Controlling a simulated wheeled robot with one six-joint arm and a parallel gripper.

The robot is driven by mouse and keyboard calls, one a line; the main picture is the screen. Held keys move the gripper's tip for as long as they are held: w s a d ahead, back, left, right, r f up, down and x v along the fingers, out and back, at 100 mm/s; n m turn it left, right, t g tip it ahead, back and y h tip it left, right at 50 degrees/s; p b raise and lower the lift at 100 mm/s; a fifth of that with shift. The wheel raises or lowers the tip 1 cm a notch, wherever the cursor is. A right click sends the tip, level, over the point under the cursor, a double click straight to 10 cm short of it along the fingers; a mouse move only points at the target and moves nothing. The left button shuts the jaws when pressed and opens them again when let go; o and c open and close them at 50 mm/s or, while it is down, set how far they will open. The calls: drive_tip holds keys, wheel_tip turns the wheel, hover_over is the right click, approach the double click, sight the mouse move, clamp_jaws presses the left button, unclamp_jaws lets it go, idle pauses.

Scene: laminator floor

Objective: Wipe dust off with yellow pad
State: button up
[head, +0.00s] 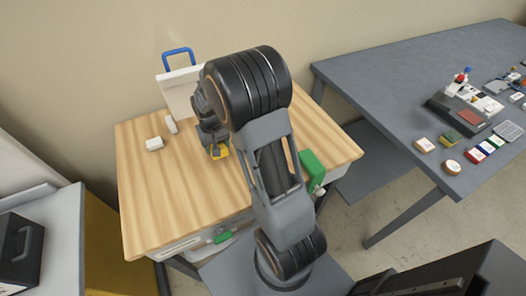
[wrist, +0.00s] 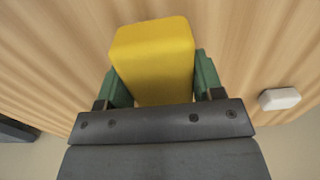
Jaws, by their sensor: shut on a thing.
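The yellow pad (wrist: 153,58) sits between the two green fingers of my gripper (wrist: 155,80) in the wrist view, and the gripper is shut on it. My arm hides part of the tabletop. I cannot tell whether the pad touches the wood. I can make out no dust in either view.
A white board with a blue handle (head: 180,90) stands at the table's back. Two small white blocks (head: 154,144) (head: 171,124) lie to the left; one white block (wrist: 280,98) shows in the wrist view. A green block (head: 313,168) is at the right. A grey table (head: 400,90) holds several small items.

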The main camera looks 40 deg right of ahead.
drive_tip(key=shift+r+p, duration=1.4)
drive_tip(key=shift+r, duration=0.85)
